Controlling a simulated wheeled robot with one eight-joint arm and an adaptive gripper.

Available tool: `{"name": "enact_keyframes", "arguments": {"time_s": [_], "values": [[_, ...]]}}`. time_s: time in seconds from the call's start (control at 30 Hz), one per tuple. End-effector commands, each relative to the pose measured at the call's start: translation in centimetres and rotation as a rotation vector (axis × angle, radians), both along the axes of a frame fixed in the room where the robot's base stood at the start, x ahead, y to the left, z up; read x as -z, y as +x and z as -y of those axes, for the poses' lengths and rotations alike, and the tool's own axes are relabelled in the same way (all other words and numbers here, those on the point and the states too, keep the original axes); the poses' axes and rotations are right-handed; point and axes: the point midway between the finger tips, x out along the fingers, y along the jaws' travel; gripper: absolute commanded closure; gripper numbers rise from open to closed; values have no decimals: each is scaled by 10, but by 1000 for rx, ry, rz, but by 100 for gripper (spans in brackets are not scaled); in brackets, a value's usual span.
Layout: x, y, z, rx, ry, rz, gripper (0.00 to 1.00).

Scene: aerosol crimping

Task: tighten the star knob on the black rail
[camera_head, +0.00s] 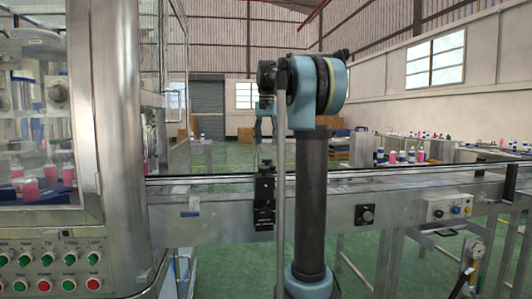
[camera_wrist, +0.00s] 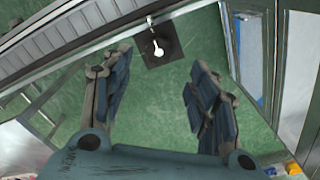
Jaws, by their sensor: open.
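A black bracket (camera_head: 264,202) is fixed on the near side of the conveyor, just left of my arm. I cannot make out a star knob on it for certain at this size. My gripper (camera_head: 266,128) hangs above this bracket, partly hidden by my arm. In the wrist view my gripper (camera_wrist: 162,60) is open, with its two blue-padded fingers wide apart and nothing between them. A dark square piece (camera_wrist: 171,50) with a pale pin-like part shows beyond the fingertips, against the conveyor edge. I cannot tell whether it belongs to the black rail.
The conveyor (camera_head: 415,180) runs across to the right. A small dark knob on a plate (camera_head: 365,215) and a control box (camera_head: 447,208) are on its side. A glass-walled machine with a button panel (camera_head: 50,268) stands at the left.

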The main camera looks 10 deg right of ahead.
Motion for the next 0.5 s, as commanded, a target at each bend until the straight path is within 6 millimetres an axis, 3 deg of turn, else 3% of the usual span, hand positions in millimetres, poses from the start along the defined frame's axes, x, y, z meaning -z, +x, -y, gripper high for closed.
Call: {"name": "enact_keyframes", "arguments": {"time_s": [0.2,0.5], "values": [[-31,1,0,0,0,0,45],[-45,1,0,0,0,0,45]]}}
